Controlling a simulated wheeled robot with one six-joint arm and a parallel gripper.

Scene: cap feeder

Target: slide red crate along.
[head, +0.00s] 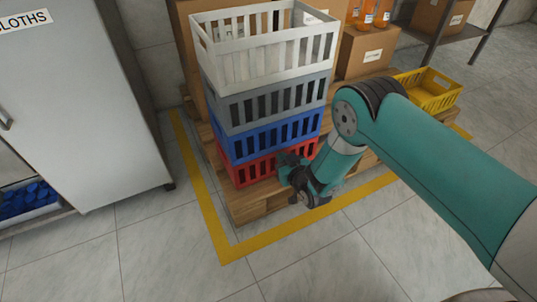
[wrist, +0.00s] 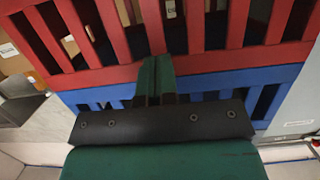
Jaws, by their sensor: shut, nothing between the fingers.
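The red crate (head: 254,169) is at the bottom of a stack on a wooden pallet (head: 246,208). On it stand a blue crate (head: 240,147), a grey crate (head: 230,112) and a white crate (head: 262,68). My gripper (head: 287,163) is shut and empty at the right part of the red crate's slatted front and hides some of it. In the wrist view the shut fingers (wrist: 155,64) point at the red crate's rim (wrist: 210,63), with the blue crate (wrist: 218,82) beside it. I cannot tell whether the fingertips touch the crate.
Cardboard boxes (head: 365,55) and orange bottles (head: 365,14) are behind the stack. A yellow crate (head: 426,97) sits at the right. A grey cabinet (head: 85,110) stands left. Yellow floor tape (head: 235,252) borders the pallet. The floor in front is clear.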

